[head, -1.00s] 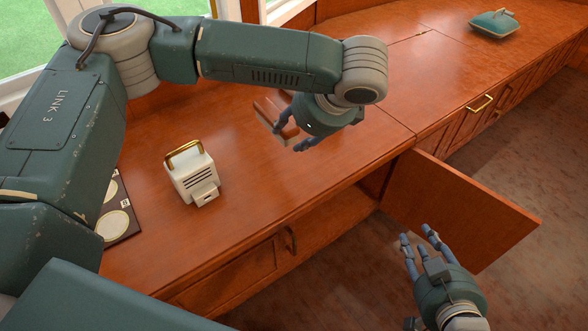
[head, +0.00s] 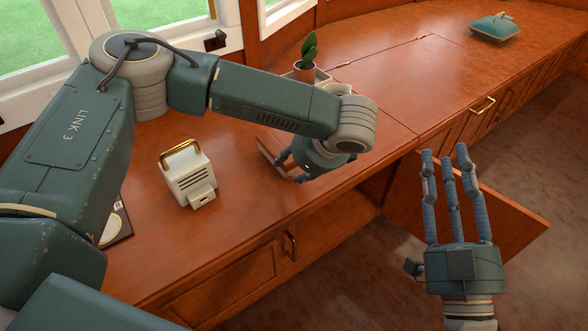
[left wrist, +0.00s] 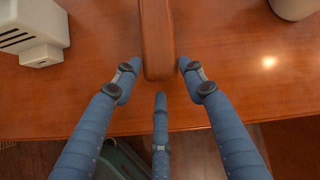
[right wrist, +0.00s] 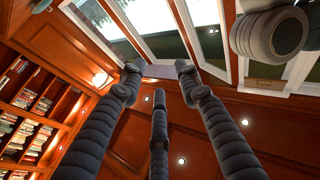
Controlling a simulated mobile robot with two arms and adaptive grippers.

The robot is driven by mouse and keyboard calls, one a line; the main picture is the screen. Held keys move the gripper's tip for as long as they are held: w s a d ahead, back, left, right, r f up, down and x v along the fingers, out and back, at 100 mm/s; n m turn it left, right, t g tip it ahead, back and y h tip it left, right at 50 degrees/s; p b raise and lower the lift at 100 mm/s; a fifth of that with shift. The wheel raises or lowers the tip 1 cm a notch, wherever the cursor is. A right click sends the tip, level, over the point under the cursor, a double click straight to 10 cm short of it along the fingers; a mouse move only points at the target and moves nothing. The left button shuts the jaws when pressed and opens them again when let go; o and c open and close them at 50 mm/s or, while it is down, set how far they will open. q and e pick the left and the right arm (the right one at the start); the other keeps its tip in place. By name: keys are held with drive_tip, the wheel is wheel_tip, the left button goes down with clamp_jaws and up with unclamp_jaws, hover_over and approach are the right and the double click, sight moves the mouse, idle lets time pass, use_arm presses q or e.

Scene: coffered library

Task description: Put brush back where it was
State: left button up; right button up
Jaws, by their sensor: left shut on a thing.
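The brush has a long reddish-brown wooden back. In the head view the brush (head: 268,143) shows partly behind my left gripper (head: 295,168), low over the counter. In the left wrist view the brush (left wrist: 157,40) runs away from the fingers, with its near end between the two side fingertips of my left gripper (left wrist: 158,75). The left gripper is shut on it. I cannot tell whether the brush touches the counter. My right gripper (head: 447,158) is open and empty, fingers pointing up, in front of the open cabinet door.
A cream box with a gold handle (head: 188,175) stands left of the brush. A potted plant (head: 306,66) stands behind my left arm. A teal covered dish (head: 494,27) is far right. The cabinet door (head: 500,215) hangs open below the counter.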

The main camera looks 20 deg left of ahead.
use_arm(q)
drive_tip(key=shift+f, duration=0.65)
use_arm(e)
drive_tip(key=shift+s+r+t+y, duration=0.15)
drive_tip(key=shift+s+r+t, duration=0.15)
drive_tip(key=shift+r, duration=0.3)
drive_tip(key=shift+s+r+t+y, duration=0.15)
drive_tip(key=shift+s+r+t, duration=0.15)
drive_tip(key=shift+r, duration=0.3)
drive_tip(key=shift+w, duration=0.1)
use_arm(q)
drive_tip(key=o, duration=1.2)
drive_tip(key=shift+c, duration=0.2)
use_arm(e)
drive_tip(key=shift+f, duration=0.15)
